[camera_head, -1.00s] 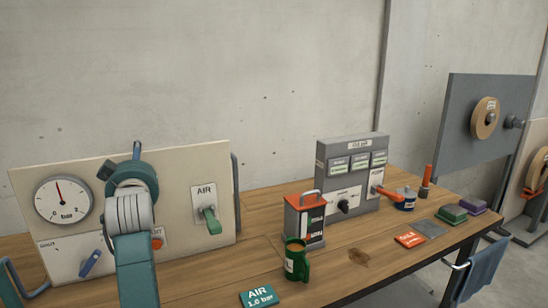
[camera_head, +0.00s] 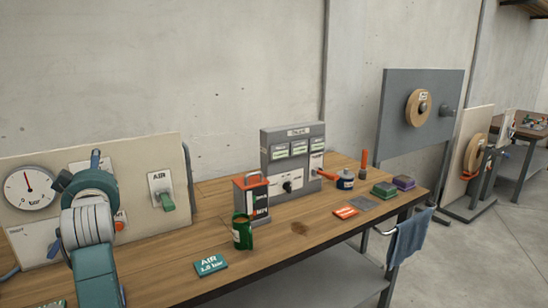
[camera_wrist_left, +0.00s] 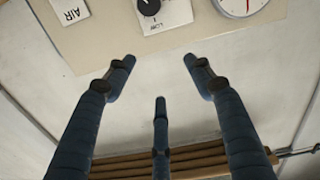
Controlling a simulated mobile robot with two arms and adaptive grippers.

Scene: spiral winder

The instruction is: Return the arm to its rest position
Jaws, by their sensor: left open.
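My left arm (camera_head: 92,225) comes in at the lower left of the head view, teal and grey, in front of the beige air panel (camera_head: 140,150). The arm hides most of its own gripper there. In the left wrist view my left gripper (camera_wrist_left: 158,65) shows three dark blue fingers spread apart with nothing between them. Beyond the fingers is the panel with a black knob (camera_wrist_left: 148,7), part of a gauge (camera_wrist_left: 240,5) and an AIR label (camera_wrist_left: 70,10). The fingers look apart from the panel. My right gripper is not in view.
A blue cloth (camera_head: 410,236) hangs at the bench's right end.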

